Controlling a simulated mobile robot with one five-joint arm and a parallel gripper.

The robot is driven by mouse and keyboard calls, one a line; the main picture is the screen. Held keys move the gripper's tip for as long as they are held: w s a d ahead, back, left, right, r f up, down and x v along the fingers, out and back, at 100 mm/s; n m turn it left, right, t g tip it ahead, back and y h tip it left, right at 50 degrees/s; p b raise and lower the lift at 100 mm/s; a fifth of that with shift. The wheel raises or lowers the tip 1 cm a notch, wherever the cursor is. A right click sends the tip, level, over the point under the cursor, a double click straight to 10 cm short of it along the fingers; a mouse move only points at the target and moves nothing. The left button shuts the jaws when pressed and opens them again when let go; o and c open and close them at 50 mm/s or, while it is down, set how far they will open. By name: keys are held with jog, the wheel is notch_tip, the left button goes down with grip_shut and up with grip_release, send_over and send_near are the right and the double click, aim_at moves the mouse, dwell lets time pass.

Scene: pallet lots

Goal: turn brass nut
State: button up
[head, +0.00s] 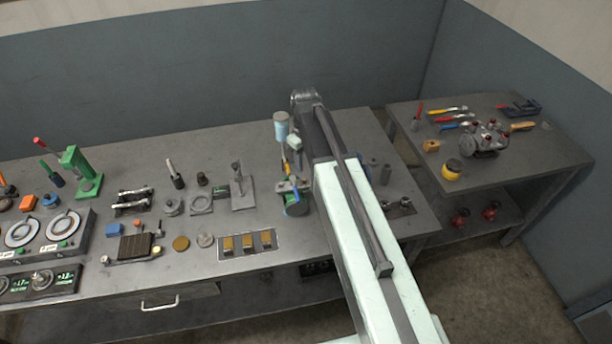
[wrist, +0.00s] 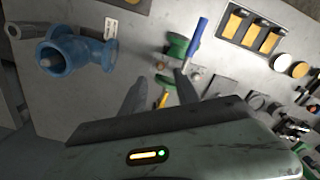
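I cannot single out the brass nut with certainty. A small brass-coloured piece (head: 431,146) lies on the right table in the head view, too small to make out its shape. My gripper shows in the wrist view (wrist: 158,92) with its two fingers apart. It hangs over the main bench, and no object is clearly held. A thin yellow tool (wrist: 162,98) shows between and beyond the fingers. A green part with a blue-handled tool (wrist: 195,42) is just past the right finger. A blue pipe fitting (wrist: 85,48) lies to the left. In the head view my arm hides much of this area.
The main bench (head: 100,180) holds a green press (head: 80,172), dial gauges (head: 62,224), a panel with brass-coloured blocks (head: 248,244) and a brass-coloured disc (head: 181,243). The right table (head: 540,155) holds screwdrivers, a grey valve-like assembly (head: 485,140) and a yellow jar (head: 452,170).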

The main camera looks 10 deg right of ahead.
aim_at(305, 181)
notch_tip(305, 181, down, 8)
jog(key=b, duration=0.8)
jog(key=shift+r, duration=0.1)
jog(key=shift+c, duration=0.4)
grip_shut()
